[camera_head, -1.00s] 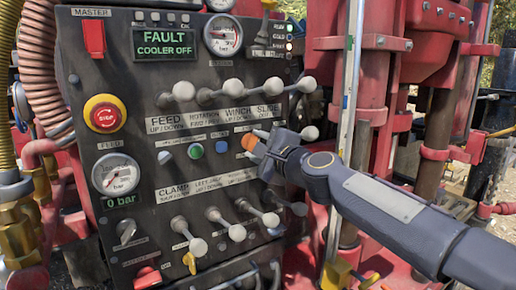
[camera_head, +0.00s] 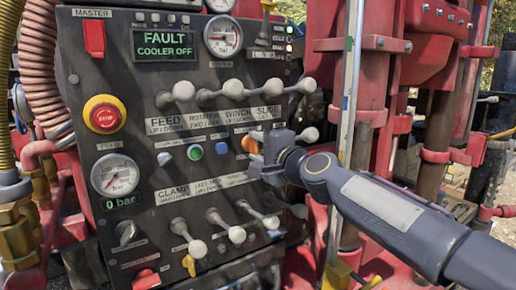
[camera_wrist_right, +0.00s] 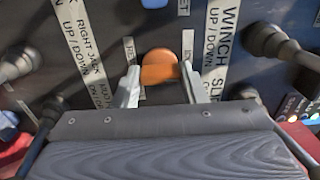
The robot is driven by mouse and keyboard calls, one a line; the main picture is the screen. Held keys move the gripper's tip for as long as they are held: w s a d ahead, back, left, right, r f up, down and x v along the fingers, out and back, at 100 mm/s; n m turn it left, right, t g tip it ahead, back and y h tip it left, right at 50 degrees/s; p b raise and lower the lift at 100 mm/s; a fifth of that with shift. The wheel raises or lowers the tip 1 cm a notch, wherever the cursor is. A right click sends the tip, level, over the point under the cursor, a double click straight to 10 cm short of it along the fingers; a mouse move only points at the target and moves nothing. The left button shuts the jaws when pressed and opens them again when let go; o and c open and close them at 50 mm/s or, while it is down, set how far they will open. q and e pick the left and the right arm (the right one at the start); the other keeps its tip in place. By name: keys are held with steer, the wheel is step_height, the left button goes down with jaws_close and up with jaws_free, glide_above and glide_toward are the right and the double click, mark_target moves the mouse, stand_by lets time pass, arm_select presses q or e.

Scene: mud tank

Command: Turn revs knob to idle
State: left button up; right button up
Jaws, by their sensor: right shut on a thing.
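A small orange knob (camera_head: 247,144) sits in the middle row of the dark control panel (camera_head: 146,228), right of a blue button. I cannot read a revs or idle label on it. My right gripper (camera_head: 256,153) reaches in from the right and is shut on this knob. In the right wrist view the rounded orange knob (camera_wrist_right: 158,67) lies between the two pale fingertips (camera_wrist_right: 160,84). The fingers hide part of the knob's base and the panel around it. My left gripper is not in view.
Grey-tipped levers stand above (camera_head: 235,91) and below (camera_head: 236,233) the gripper, close to it. A red stop button (camera_head: 105,115) and a pressure gauge (camera_head: 115,174) are at the left. The display (camera_head: 165,45) reads FAULT, COOLER OFF. A vertical metal rail (camera_head: 347,110) stands right of the panel.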

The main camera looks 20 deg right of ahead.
steer(key=shift+f, duration=0.1)
steer(key=o, duration=1)
steer(key=shift+s, duration=0.1)
steer(key=s+d+b, duration=0.1)
steer(key=s, duration=0.6)
steer(key=shift+s, duration=0.3)
